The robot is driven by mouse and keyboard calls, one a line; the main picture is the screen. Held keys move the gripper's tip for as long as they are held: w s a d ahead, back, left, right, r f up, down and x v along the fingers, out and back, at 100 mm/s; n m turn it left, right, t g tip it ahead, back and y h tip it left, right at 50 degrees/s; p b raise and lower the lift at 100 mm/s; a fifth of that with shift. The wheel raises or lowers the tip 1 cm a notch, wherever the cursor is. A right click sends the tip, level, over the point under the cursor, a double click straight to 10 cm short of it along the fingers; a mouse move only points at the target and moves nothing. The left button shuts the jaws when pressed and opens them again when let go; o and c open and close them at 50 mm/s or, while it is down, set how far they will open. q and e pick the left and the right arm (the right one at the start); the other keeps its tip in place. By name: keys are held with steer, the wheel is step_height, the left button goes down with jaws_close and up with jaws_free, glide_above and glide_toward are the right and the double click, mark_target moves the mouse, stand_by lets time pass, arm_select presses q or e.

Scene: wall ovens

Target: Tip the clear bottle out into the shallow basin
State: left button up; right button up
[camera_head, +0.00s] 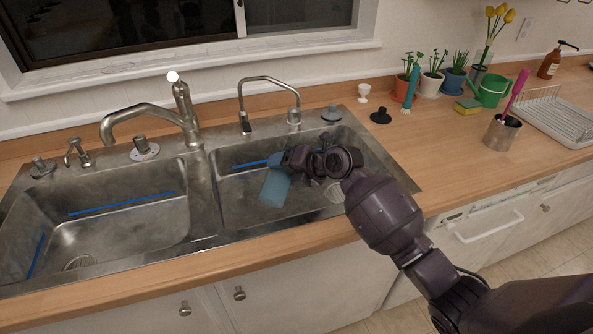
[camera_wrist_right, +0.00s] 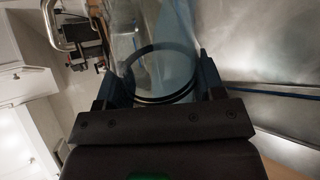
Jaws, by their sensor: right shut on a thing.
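The clear, bluish bottle (camera_head: 275,188) is in my right gripper (camera_head: 284,160), over the right sink basin (camera_head: 235,188). Its visible part hangs below the fingers, leaning a little to the lower left. In the right wrist view the bottle (camera_wrist_right: 168,45) sits between the two dark fingers of my right gripper (camera_wrist_right: 158,78), with a dark ring across it. The fingers hide part of the bottle, and I cannot tell where its mouth is or whether liquid is leaving it. My left gripper is not in view.
The left sink basin (camera_head: 125,228) is empty. Two faucets, (camera_head: 150,115) and a slim one (camera_head: 268,82), stand behind the basins. Potted plants (camera_head: 432,80), a metal cup (camera_head: 502,133) and a dish rack (camera_head: 555,115) stand on the right counter. The near right counter is clear.

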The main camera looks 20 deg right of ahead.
steer(key=shift+w+d+f+b, duration=0.15)
steer(key=shift+d+f+b, duration=0.05)
steer(key=shift+b, duration=0.1)
steer(key=shift+w+a+f, duration=0.1)
steer(key=shift+w+f, duration=0.05)
steer(key=shift+m, duration=0.3)
steer(key=shift+d+f+g+y+b, duration=0.2)
steer(key=shift+g+y+b, duration=0.1)
steer(key=shift+b, duration=0.15)
steer(key=shift+w+f, duration=0.1)
steer(key=shift+w, duration=0.05)
steer(key=shift+f+b, duration=0.1)
steer(key=shift+b, duration=0.2)
steer(key=shift+f+m+b, duration=0.25)
steer(key=shift+m+b, duration=0.05)
steer(key=shift+f+g+b, duration=0.25)
steer(key=shift+g+b, duration=0.05)
steer(key=shift+g, duration=0.1)
